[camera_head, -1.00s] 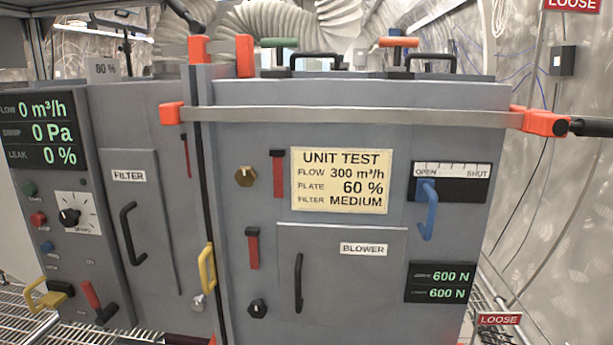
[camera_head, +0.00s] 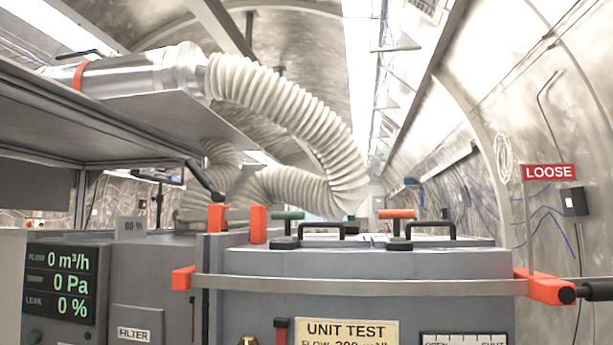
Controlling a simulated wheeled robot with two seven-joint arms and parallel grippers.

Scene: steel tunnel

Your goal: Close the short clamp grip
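The short clamp's two orange jaws (camera_head: 217,218) stand on top of the grey unit at the seam between its left and right housings. A black grip (camera_head: 206,181) slants up and left above the left jaw, beneath the shelf edge; I cannot tell whether it is open or closed. A longer clamp's metal bar (camera_head: 360,286) spans the front, with an orange jaw at each end and a black grip (camera_head: 597,291) at the right. Neither of my grippers shows in this view.
Two lids with black handles (camera_head: 320,228) and a green and an orange T-handle sit on top. A white corrugated hose (camera_head: 295,115) arches behind. A grey shelf (camera_head: 80,125) overhangs the left. A red LOOSE sign (camera_head: 550,172) is at the right.

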